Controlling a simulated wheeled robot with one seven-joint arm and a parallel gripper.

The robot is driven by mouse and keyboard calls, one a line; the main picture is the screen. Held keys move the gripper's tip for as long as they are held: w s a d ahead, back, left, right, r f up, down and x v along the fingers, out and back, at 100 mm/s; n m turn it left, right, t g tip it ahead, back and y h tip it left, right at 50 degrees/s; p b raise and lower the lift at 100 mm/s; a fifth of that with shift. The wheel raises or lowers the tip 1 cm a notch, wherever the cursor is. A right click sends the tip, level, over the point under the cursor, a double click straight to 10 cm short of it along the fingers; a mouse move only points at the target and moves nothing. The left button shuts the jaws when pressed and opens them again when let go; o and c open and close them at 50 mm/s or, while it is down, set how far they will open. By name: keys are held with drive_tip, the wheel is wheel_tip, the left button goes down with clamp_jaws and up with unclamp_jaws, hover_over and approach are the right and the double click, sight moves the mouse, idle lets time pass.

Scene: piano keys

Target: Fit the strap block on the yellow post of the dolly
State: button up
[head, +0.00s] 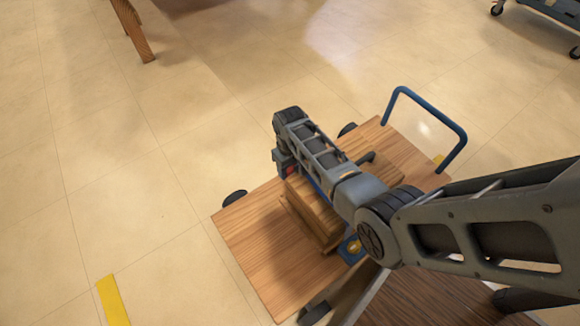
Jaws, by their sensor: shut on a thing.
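The dolly (250,245) is a flat wooden platform with a blue tube handle (437,112) at its right end. My gripper (286,162) is over the left part of the dolly, partly hidden by my own forearm. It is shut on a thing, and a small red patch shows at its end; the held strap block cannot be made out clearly. A blue square piece with a yellow round middle (353,247) sits near the dolly's front edge; I cannot tell whether this is the yellow post.
A stepped wooden piece (309,220) stands on the dolly under my forearm. A dark wooden surface (430,300) is at the lower right. A wooden leg (133,32) stands at the upper left, another cart (553,10) at the upper right.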

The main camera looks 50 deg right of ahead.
drive_tip(key=shift+f+b, duration=0.5)
drive_tip(key=shift+f, duration=0.7)
drive_tip(key=o, duration=1.5)
drive_tip(key=shift+r, duration=0.1)
drive_tip(key=shift+r+p, duration=3.4)
drive_tip(key=shift+p, duration=0.15)
